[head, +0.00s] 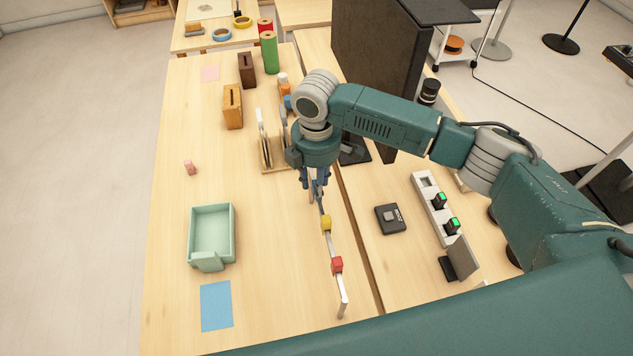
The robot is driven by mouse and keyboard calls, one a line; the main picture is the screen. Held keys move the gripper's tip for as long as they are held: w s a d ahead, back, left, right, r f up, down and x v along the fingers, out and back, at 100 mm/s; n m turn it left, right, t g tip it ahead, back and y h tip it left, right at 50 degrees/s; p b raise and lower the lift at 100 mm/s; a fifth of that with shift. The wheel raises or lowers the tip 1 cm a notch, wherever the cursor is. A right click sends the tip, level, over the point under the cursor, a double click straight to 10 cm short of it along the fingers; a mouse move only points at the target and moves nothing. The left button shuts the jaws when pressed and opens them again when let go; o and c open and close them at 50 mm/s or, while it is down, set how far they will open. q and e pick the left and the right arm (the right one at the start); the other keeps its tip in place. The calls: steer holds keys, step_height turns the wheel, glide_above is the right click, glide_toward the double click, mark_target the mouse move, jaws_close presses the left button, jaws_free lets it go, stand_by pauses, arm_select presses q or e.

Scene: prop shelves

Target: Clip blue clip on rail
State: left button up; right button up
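A thin pale rail (332,245) stands on the wooden table and runs from under my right gripper toward the front. A yellow clip (326,222) and a red clip (337,265) sit on it, apart from each other. My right gripper (316,188) points down over the rail's far end. Dark blue parts show at its fingers, but I cannot tell whether one is the blue clip or whether the fingers are shut. The gripper hides the rail's far end. My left gripper is not in view.
A mint green bin (233,235) and a blue sheet (216,305) lie to the left. A wooden rack (266,158) stands just behind the gripper. A black box (390,219) and a white switch strip (430,200) are to the right. The table's left side is mostly clear.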

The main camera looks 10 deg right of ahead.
stand_by(0.3)
steer(key=shift+r, duration=0.15)
step_height(320, 180, up, 12)
stand_by(0.4)
steer(key=shift+f, duration=0.2)
